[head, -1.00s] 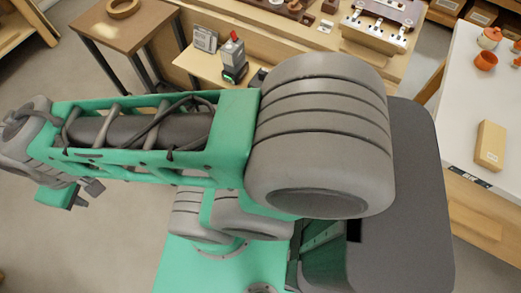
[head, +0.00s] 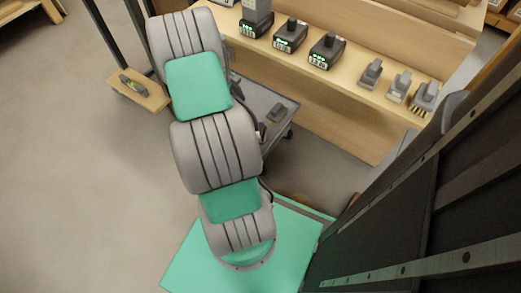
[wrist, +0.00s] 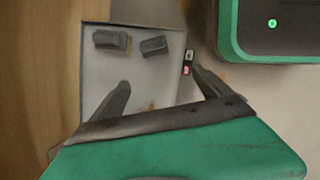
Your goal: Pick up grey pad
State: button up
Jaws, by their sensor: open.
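In the wrist view two small dark grey pieces lie on a pale grey surface: a left piece with a tan end (wrist: 112,40) and a plainer right piece (wrist: 154,46). I cannot tell which one is the grey pad. My gripper (wrist: 158,77) is open, its fingers spread wide and empty below both pieces in the picture. In the head view a dark grey piece (head: 278,113) lies on a grey cart top (head: 287,105), partly hidden by my arm. My gripper is hidden there.
A wooden shelf (head: 345,80) behind the cart holds dark battery packs with green lights (head: 290,37) and several small grey pieces (head: 371,73). A small wooden board with an item (head: 133,88) is at the left. Open floor (head: 80,190) lies at left.

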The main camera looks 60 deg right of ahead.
aim_at(259, 127)
jog(key=shift+g, duration=0.4)
jog(key=b+x, duration=0.2)
jog(key=x, duration=0.3)
jog(key=s+d+b+x, duration=0.1)
jog(key=x, duration=0.5)
jog(key=s+r+b+x, duration=0.1)
jog(key=b+x, duration=0.1)
jog(key=x, duration=0.3)
jog(key=shift+s+d+f+b, duration=0.1)
jog(key=shift+d+f+b, duration=0.25)
jog(key=shift+d+f, duration=0.1)
jog(key=shift+r, duration=0.15)
jog(key=c, duration=1.7)
jog(key=shift+o, duration=0.2)
jog(key=shift+n, duration=0.3)
notch_tip(259, 127, up, 10)
jog(key=p, duration=0.5)
